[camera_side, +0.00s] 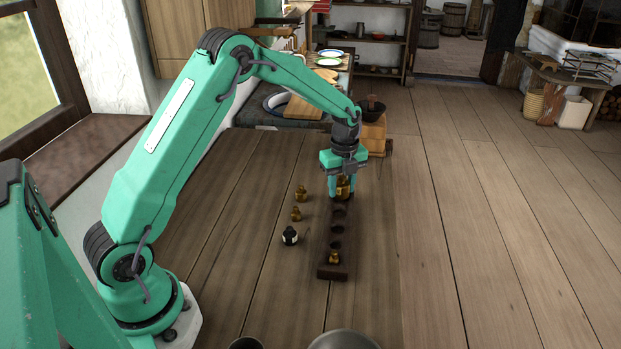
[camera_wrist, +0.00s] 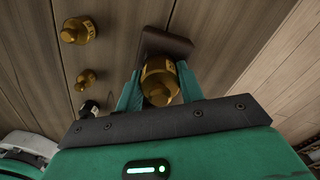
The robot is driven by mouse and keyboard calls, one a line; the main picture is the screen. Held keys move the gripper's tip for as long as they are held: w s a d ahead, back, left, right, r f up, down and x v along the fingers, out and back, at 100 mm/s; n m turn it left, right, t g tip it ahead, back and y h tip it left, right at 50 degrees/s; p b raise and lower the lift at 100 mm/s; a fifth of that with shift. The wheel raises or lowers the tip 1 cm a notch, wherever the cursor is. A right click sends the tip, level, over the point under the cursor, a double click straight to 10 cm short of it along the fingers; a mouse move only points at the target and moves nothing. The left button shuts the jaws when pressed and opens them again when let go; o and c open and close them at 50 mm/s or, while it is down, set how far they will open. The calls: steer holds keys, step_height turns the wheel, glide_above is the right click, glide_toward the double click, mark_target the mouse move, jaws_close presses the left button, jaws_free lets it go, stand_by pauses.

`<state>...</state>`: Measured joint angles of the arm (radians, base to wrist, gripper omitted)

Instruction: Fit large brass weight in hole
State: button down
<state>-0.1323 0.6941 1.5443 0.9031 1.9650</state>
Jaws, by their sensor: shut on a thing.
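The large brass weight (camera_side: 343,188) is upright between the fingers of my gripper (camera_side: 342,192), which is shut on it. In the wrist view the weight (camera_wrist: 160,80) fills the space between the fingers. The dark wooden block (camera_side: 333,271) has a row of round holes, and the weight is at its far end. The far end of the block (camera_wrist: 165,42) shows past the weight in the wrist view. The hole beneath is hidden, so I cannot tell whether the weight is in it or just above.
A small brass weight (camera_side: 334,258) sits at the block's near end, with empty holes between. Two brass weights (camera_side: 301,193) (camera_side: 296,214) and a small black-and-white object (camera_side: 290,236) stand left of the block. The floorboards to the right are clear.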

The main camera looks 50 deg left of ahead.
mark_target(342, 177)
steer(key=shift+f, duration=0.45)
stand_by(0.7)
steer(key=c, duration=0.8)
jaws_free()
steer(key=shift+f, duration=0.1)
steer(key=shift+r, duration=4)
